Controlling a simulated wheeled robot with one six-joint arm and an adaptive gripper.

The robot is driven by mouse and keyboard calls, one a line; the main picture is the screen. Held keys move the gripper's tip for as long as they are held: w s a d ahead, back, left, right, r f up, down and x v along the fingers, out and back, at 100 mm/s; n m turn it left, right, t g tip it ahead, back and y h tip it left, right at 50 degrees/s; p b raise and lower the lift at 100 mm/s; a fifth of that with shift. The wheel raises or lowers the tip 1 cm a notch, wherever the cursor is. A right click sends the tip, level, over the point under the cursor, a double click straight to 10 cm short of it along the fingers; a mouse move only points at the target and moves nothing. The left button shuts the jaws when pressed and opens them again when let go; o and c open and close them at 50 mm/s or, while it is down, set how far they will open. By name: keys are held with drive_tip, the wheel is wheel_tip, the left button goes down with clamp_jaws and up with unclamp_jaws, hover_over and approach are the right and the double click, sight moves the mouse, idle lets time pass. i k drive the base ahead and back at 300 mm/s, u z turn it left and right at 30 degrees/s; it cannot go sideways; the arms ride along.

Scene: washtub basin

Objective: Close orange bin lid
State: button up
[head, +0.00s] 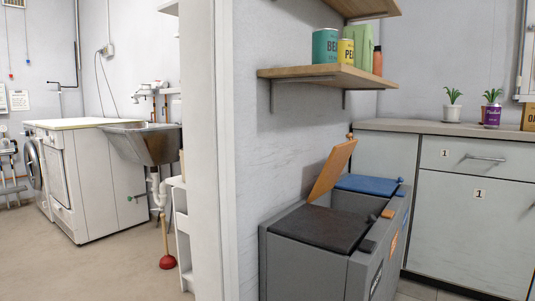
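The orange bin lid (330,174) stands raised and tilted, leaning back toward the wall. It belongs to the middle one of a row of grey bins (303,262). A small orange knob shows at its upper end. The middle bin's opening shows between its neighbours, but its inside is mostly hidden. An orange label (394,243) is on the front of that bin. My gripper is not in view, so its place and state do not show.
The black lid (320,227) in front and the blue lid (368,185) behind are down. A wooden shelf (320,76) with cans hangs above. A white wall edge (207,150) stands left of the bins. A cabinet (470,215) stands at right. Floor at left is mostly clear.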

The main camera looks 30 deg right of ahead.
sight(339, 157)
drive_tip(key=u, duration=1.2)
drive_tip(key=i, duration=1.55)
drive_tip(key=z, duration=5.4)
drive_tip(key=i, duration=1.25)
drive_tip(key=u, duration=0.15)
